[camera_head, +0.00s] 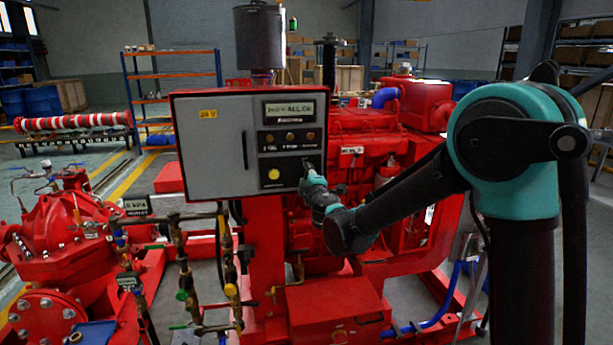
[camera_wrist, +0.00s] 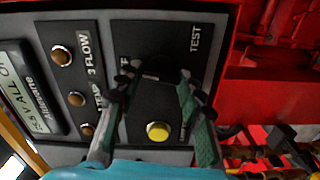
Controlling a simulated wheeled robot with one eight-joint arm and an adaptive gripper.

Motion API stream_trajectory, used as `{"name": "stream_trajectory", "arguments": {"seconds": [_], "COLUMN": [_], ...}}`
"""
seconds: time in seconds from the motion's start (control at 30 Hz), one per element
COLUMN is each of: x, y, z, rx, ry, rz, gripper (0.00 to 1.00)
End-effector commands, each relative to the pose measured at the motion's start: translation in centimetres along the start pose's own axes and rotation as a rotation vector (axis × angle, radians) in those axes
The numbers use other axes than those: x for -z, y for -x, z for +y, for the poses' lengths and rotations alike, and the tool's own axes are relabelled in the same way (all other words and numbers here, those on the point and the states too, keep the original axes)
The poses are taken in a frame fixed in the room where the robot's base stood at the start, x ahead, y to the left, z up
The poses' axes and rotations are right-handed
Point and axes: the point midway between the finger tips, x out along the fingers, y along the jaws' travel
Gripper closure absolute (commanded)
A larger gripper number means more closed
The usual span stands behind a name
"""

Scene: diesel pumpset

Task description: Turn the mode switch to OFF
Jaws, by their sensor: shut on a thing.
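The control panel (camera_head: 292,140) is on the front of the grey cabinet, and my gripper (camera_head: 309,168) is at its right side. In the wrist view the panel appears turned on its side. The mode switch (camera_wrist: 155,68) is a dark knob on the black plate, between the fingertips of my gripper (camera_wrist: 155,80), which is shut on it. A "TEST" label (camera_wrist: 195,39) and a partly covered label ending in "FF" (camera_wrist: 126,63) are beside the switch. The knob's pointing direction is too dark to tell.
A yellow button (camera_wrist: 158,131) sits close to the fingers on the same plate. Several small round lamps (camera_wrist: 76,99) and a lit display (camera_wrist: 30,88) are beside it. The red engine (camera_head: 365,135) stands behind and right of the cabinet. Pipes and valves (camera_head: 185,260) are low in front.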

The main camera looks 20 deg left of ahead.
Motion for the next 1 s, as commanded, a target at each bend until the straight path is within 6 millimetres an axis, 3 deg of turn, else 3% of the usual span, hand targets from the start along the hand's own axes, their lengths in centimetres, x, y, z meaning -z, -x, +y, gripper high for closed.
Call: {"name": "stream_trajectory", "arguments": {"seconds": [0.37,0.87,0.9,1.0], "x": [0.03,0.04,0.04,0.04], "y": [0.06,0.07,0.07,0.06], "z": [-0.12,-0.13,-0.13,-0.12], "rx": [0.0,0.0,0.0,0.0], "ry": [0.136,0.15,0.15,0.15], "rz": [0.001,0.001,0.001,0.001], "gripper": [0.91,0.91,0.58,0.45]}}
